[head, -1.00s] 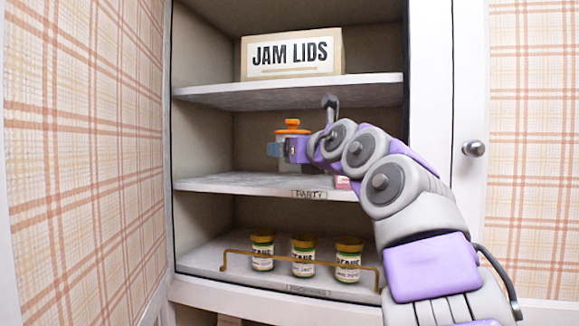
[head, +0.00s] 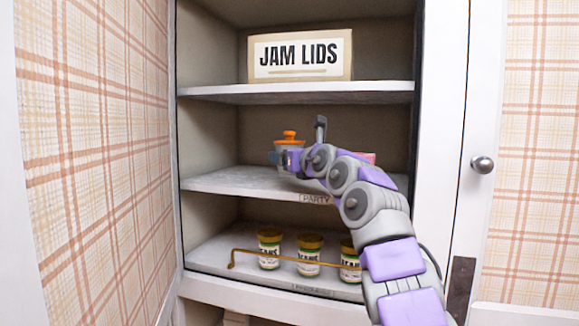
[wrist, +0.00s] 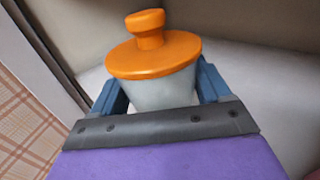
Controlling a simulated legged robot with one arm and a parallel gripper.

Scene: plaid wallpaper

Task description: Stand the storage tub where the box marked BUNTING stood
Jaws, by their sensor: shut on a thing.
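The storage tub (wrist: 165,90) is a pale grey tub with an orange knobbed lid. In the wrist view my gripper (wrist: 160,95) is shut on it, with one blue finger on each side. In the head view the tub's orange lid (head: 289,139) shows over the middle shelf (head: 230,182), which carries a PARTY label (head: 315,198). My gripper (head: 287,157) and arm hide most of the tub there. I cannot tell whether its base touches the shelf. No box marked BUNTING is in view.
A JAM LIDS box (head: 300,84) stands on the upper shelf. Several bean cans (head: 308,256) stand on the lower shelf behind a brass rail (head: 245,251). A pink thing (head: 367,157) is partly hidden behind my arm. The middle shelf's left part is bare.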

